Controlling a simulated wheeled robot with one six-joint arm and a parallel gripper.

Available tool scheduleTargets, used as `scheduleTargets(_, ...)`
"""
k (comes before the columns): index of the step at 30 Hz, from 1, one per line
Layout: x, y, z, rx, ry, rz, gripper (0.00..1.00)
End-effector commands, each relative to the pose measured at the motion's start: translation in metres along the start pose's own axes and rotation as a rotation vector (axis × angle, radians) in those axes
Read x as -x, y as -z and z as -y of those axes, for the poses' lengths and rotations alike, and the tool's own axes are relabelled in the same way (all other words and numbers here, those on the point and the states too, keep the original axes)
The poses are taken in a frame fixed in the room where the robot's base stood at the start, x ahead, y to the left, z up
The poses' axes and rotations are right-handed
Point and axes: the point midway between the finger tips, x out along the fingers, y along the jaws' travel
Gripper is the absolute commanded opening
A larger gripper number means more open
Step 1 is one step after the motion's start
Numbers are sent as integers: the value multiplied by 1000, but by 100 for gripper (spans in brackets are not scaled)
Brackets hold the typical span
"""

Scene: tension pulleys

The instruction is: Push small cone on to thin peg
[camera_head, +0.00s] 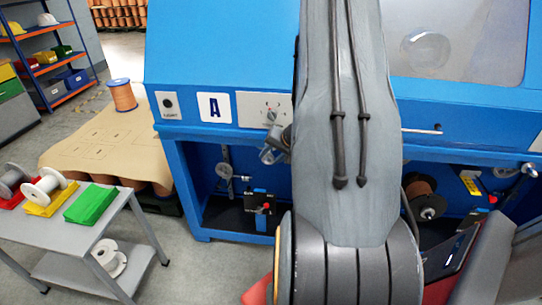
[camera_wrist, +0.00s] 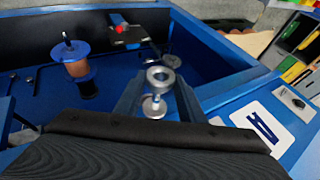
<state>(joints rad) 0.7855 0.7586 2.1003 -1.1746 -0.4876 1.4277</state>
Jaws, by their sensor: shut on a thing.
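In the wrist view my gripper (camera_wrist: 157,98) is shut on a small silver metal piece with a round, holed end, which I take to be the small cone (camera_wrist: 160,76). The piece sits between the two dark fingers. A copper-coloured spool (camera_wrist: 76,66) sits on a peg at the left, with the peg's dark tip (camera_wrist: 67,38) sticking out. I cannot tell which peg is the thin peg; the held piece appears apart from the copper spool. In the head view my arm hides the gripper and the held piece.
A blue machine (camera_head: 220,60) fills the middle, with an open bay below its panel. A rod (camera_head: 422,131) sticks out at right. A copper spool (camera_head: 420,187) shows in the bay.

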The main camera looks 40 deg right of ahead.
Motion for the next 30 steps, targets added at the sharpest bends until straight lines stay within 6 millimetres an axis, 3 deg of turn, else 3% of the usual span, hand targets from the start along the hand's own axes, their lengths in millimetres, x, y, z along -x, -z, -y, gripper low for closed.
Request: scheduleTargets(30, -6, 16, 1, 1, 0, 0, 12)
